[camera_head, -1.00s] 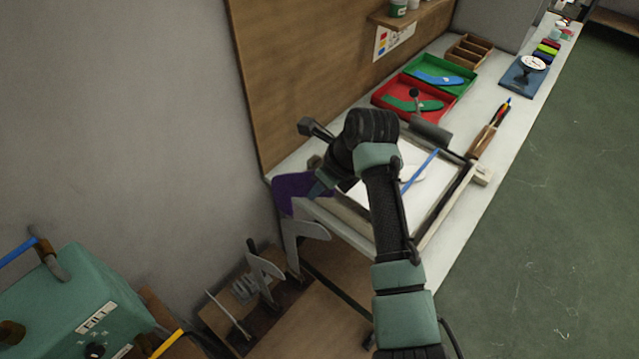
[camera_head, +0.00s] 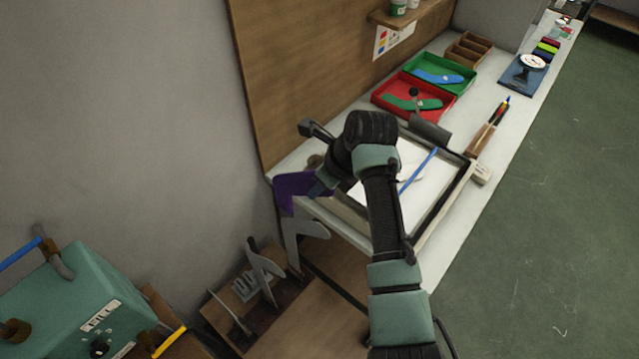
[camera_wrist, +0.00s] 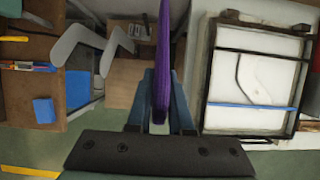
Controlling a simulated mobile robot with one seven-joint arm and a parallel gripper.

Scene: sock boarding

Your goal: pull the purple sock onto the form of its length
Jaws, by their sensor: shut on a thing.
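The purple sock (camera_head: 291,187) hangs at the near left end of the bench in the head view. My gripper (camera_head: 325,182) is shut on its right part. In the wrist view the sock (camera_wrist: 162,62) shows edge-on between the fingers of my gripper (camera_wrist: 160,112). Grey foot-shaped forms stand below the bench end: the tallest-looking form (camera_head: 304,238) is just under the sock, with another form (camera_head: 264,268) and a low one (camera_head: 229,312) farther left. In the wrist view two forms (camera_wrist: 119,46) (camera_wrist: 77,42) lie left of the sock. I cannot tell whether sock and form touch.
A framed white panel (camera_head: 385,190) with a blue bar lies on the bench beside my arm. Red (camera_head: 442,111) and green (camera_head: 466,90) trays stand behind it. A teal machine (camera_head: 75,310) stands at lower left. The wooden board (camera_head: 300,70) rises behind the bench.

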